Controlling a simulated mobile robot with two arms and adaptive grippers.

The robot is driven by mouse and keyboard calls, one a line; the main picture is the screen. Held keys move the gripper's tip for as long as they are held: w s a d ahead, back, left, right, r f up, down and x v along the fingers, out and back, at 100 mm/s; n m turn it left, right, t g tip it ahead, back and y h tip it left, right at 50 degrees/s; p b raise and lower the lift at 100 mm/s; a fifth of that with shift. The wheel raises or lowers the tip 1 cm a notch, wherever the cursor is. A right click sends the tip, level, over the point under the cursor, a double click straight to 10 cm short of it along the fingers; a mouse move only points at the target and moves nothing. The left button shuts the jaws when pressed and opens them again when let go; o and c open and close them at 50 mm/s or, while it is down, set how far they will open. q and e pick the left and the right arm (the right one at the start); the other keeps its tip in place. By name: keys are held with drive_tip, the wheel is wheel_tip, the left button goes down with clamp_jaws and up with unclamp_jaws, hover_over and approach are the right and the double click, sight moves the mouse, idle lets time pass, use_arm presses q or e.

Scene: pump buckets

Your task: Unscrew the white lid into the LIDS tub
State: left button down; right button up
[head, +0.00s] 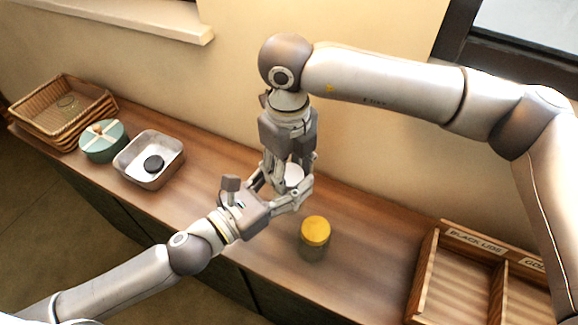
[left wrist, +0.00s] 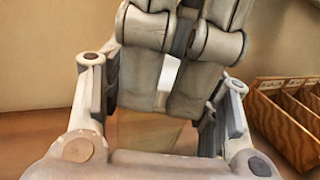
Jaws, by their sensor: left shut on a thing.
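A white lid (head: 293,175) shows between the two grippers in the head view, and a sliver of white (left wrist: 169,73) shows between the right fingers in the left wrist view. Beneath it is a pale, see-through jar (left wrist: 150,137), mostly hidden. My left gripper (head: 294,198) comes in from the left, low, and is shut on the jar's body. My right gripper (head: 291,170) points straight down from above with its fingers at the lid; whether they grip it is hidden. A metal tub (head: 170,174) at the left holds a black lid (head: 154,164); I see no label on it.
A yellow-lidded jar (head: 315,236) stands just right of my left gripper. A wooden divided tray (head: 421,282), labelled BLACK LIDS and GOL..., is at the right. A round green box (head: 104,148) and wicker baskets (head: 60,103) stand at the left end. The wall is close behind.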

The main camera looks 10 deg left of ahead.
drive_tip(key=o, duration=0.4)
drive_tip(key=shift+r, duration=0.1)
drive_tip(key=shift+r, duration=2.2)
